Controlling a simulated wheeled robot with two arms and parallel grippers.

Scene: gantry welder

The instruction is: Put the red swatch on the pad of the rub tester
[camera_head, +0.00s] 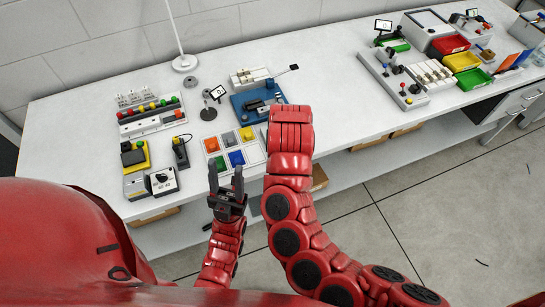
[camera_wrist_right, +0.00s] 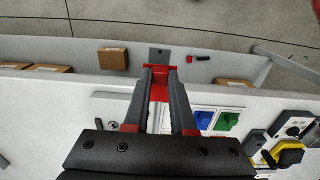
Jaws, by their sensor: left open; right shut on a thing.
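My right gripper (camera_wrist_right: 160,74) is shut on a red piece (camera_wrist_right: 159,90), which looks like the red swatch; the fingers partly cover it. In the head view my right arm hides that gripper and the piece. A blue-based machine (camera_head: 247,103), which looks like the rub tester, stands on the bench behind my right arm; I cannot make out its pad. My left gripper (camera_head: 226,174) is open and empty, in front of the swatch tray (camera_head: 252,156). Orange-red, grey, yellow, green and blue squares show in the tray. Blue (camera_wrist_right: 203,120) and green squares (camera_wrist_right: 228,121) also show in the right wrist view.
A yellow device (camera_head: 135,157) and a dial box (camera_head: 161,181) stand at the left of the white bench. A rack with coloured knobs (camera_head: 150,115) and a lamp base (camera_head: 184,63) are behind. Bare bench lies right of the blue machine, before a grey station (camera_head: 400,85).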

